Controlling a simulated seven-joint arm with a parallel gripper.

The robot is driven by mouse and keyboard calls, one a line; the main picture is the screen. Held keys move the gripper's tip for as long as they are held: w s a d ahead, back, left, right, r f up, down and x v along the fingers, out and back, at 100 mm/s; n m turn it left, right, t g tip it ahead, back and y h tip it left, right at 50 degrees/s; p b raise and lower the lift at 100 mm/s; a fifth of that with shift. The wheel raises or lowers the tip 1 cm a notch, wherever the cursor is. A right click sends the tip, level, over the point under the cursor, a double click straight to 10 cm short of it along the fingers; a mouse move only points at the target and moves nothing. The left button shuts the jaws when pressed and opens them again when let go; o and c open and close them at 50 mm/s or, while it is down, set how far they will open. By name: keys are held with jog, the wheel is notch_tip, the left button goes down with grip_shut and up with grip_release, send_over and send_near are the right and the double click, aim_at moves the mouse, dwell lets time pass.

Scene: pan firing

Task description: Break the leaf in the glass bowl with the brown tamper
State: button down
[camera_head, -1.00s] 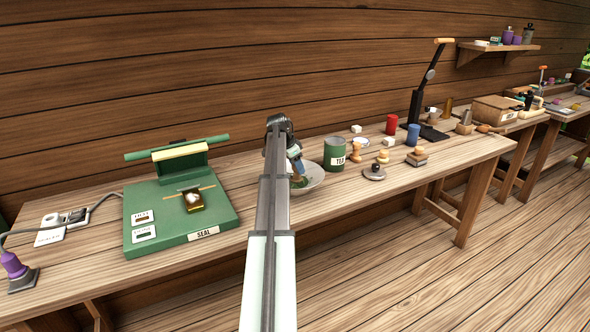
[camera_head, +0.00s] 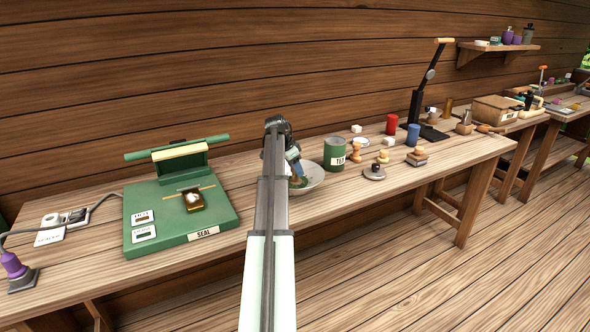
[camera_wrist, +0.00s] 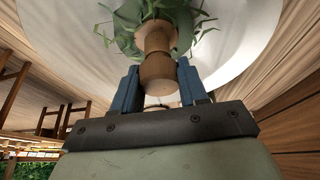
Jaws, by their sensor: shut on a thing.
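The glass bowl (camera_head: 312,180) stands on the bench just right of my arm; its left part is hidden behind the arm. In the wrist view it shows as a pale, wide bowl (camera_wrist: 235,55) with green leaf strands (camera_wrist: 184,18) in it. My gripper (camera_wrist: 157,88) is shut on the brown tamper (camera_wrist: 157,72), with a blue finger on each side of it. The tamper's far end is down among the leaf, inside the bowl. Whether it presses on the bowl's bottom cannot be told.
A green tea tin (camera_head: 335,153) stands close to the bowl's right. A green sealer (camera_head: 180,215) lies to the left of my arm. The bench's front edge is near the bowl.

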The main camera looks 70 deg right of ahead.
jog(key=shift+w+d, duration=0.1)
jog(key=shift+d, duration=0.8)
jog(key=a, duration=0.4)
jog(key=shift+a, duration=0.15)
jog(key=d, duration=0.4)
jog(key=shift+d, duration=0.2)
jog(key=a, duration=0.4)
jog(key=shift+f, duration=0.1)
jog(key=shift+a+r, duration=0.2)
jog(key=shift+r, duration=0.05)
notch_tip(320, 180, up, 8)
jog(key=shift+d, duration=0.1)
notch_tip(320, 180, up, 3)
